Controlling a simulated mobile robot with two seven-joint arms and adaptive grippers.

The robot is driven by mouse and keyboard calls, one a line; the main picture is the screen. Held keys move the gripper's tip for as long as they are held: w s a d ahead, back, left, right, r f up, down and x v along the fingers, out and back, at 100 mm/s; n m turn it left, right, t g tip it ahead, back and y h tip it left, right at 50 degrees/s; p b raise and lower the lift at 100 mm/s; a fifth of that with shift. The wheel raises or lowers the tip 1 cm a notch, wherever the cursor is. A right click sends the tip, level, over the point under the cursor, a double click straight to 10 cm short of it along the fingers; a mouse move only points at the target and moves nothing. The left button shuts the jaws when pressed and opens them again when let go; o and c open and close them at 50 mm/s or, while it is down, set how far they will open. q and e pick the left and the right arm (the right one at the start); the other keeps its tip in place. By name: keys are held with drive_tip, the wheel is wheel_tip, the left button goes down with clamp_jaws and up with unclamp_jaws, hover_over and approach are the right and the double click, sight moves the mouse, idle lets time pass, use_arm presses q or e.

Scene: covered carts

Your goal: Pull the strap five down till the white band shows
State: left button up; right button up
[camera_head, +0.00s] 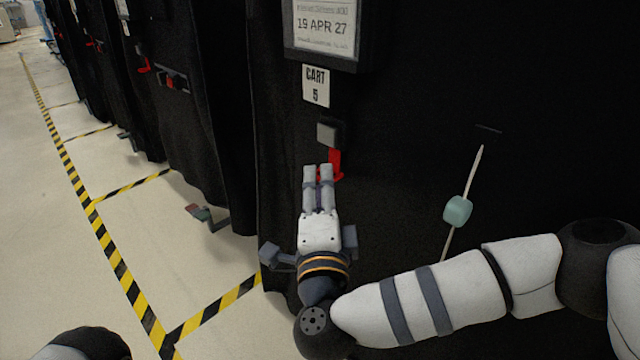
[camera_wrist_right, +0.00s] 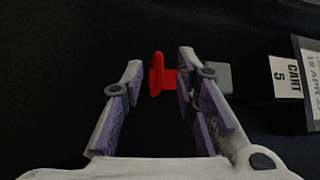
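On the black cover of the cart labelled "CART 5", a red strap tab (camera_head: 335,163) hangs below a grey buckle (camera_head: 328,133). In the right wrist view the red tab (camera_wrist_right: 158,75) stands out from the black cover, with the grey buckle (camera_wrist_right: 222,77) behind the finger at right. My right gripper (camera_head: 318,168) is in front of the cover at the tab, which it partly hides in the head view. In the wrist view the right gripper (camera_wrist_right: 163,85) is open, with the tab showing between its fingers. I see no clear contact. My left gripper is out of view.
The CART 5 label (camera_head: 316,87) and a framed date card (camera_head: 325,28) are above the buckle. A pale cord with a teal bead (camera_head: 457,210) hangs to the right. Other covered carts (camera_head: 190,110) stand at left, beside floor with yellow-black tape (camera_head: 110,250).

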drive_tip(key=shift+w+r, duration=0.2)
drive_tip(key=shift+w, duration=0.95)
clamp_jaws()
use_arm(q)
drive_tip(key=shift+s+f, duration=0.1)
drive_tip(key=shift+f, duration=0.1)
use_arm(e)
drive_tip(key=shift+f, duration=0.15)
use_arm(q)
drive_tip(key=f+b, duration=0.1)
drive_tip(key=b, duration=0.1)
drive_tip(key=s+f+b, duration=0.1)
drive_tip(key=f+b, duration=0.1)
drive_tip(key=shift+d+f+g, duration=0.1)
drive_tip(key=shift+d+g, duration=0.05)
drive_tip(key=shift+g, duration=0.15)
use_arm(e)
wheel_tip(320, 180, down, 11)
unclamp_jaws()
drive_tip(key=shift+r, duration=0.2)
